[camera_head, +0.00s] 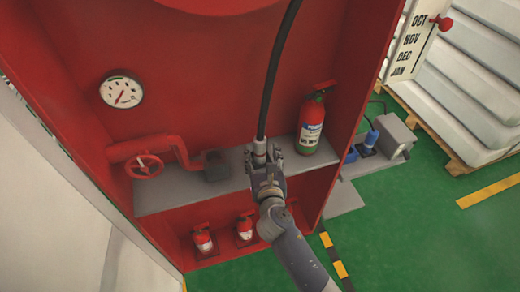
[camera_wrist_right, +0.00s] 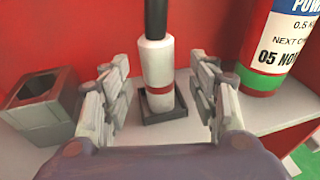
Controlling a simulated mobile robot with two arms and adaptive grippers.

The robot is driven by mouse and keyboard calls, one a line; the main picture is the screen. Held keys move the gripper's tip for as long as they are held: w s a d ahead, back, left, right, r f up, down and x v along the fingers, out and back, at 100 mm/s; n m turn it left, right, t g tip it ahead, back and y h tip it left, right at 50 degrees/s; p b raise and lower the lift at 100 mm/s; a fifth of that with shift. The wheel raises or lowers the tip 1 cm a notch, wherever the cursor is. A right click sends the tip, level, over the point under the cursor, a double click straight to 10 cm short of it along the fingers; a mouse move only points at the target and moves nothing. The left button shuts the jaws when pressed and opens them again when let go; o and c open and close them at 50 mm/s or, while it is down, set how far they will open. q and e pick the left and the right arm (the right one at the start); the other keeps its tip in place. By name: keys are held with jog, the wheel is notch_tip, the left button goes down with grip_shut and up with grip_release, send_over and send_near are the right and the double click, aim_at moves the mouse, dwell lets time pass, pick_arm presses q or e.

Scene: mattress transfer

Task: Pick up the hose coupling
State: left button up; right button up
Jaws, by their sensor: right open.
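The hose coupling (camera_wrist_right: 156,77) is a pale cylinder with a red band, at the lower end of a black hose (camera_head: 275,70). It stands upright in a dark square holder (camera_wrist_right: 163,116) on the grey shelf. In the head view the coupling (camera_head: 259,148) shows just above my right gripper (camera_head: 268,168). In the right wrist view my right gripper (camera_wrist_right: 160,100) is open, with one finger on each side of the coupling and gaps visible on both sides. My left gripper is in neither view.
A red fire extinguisher (camera_head: 312,122) stands on the shelf (camera_head: 160,195) close to the right of my gripper. A dark grey open box (camera_head: 215,165) sits to the left. A red valve wheel (camera_head: 145,166) and pipe are farther left. Smaller extinguishers (camera_head: 203,240) stand below.

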aim_at(261, 152)
jog(key=x, duration=0.4)
jog(key=shift+w+a+f, duration=0.1)
jog(key=shift+f, duration=0.15)
jog(key=shift+r, duration=0.1)
grip_shut()
